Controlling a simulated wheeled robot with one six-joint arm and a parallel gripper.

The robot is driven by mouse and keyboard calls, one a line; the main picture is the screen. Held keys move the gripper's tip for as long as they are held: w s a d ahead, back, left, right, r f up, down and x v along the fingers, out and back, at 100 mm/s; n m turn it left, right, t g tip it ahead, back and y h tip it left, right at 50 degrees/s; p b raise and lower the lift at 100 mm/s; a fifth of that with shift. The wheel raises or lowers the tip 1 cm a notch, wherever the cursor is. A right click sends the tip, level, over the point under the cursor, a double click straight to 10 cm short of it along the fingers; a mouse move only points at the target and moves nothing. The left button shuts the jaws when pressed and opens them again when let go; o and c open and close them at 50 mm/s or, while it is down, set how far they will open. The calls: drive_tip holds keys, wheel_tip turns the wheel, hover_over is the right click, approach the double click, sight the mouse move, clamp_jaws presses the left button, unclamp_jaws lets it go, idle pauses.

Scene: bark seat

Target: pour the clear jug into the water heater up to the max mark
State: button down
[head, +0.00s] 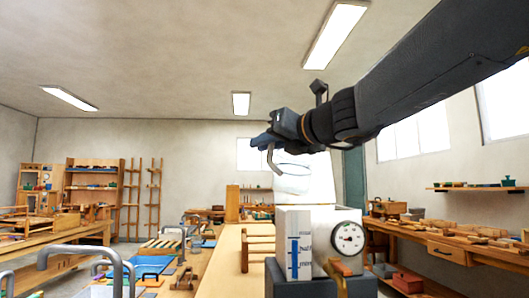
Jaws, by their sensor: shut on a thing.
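The clear jug (292,178) is in the middle of the head view, above the water heater. My gripper (270,141) is shut on the jug near its top, by a curved grey handle at the left. The jug's outline is faint against the bright background, so its tilt and water level are hard to tell. The water heater (318,222) is a pale box in a dark grey base. Its front has a white scale with a blue strip and marks that look like max, half and min. The heater's opening is hidden.
A brass-coloured tap or lever (343,268) sticks out at the heater's front. A grey curved rail (75,252) stands at the lower left. Wooden benches with tools line the left and right (445,250). The air left of my gripper is free.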

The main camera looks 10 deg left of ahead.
drive_tip(key=f+n+b, duration=0.1)
drive_tip(key=b, duration=0.1)
drive_tip(key=f+n+b, duration=0.1)
drive_tip(key=b, duration=0.2)
drive_tip(key=shift+s+a+f+t+b, duration=0.15)
drive_tip(key=shift+s+f+t+b, duration=0.05)
drive_tip(key=shift+f+t+b, duration=0.15)
drive_tip(key=shift+r, duration=0.1)
drive_tip(key=shift+w+r+n+b, duration=0.1)
drive_tip(key=shift+r+n+b, duration=0.3)
drive_tip(key=shift+n, duration=0.2)
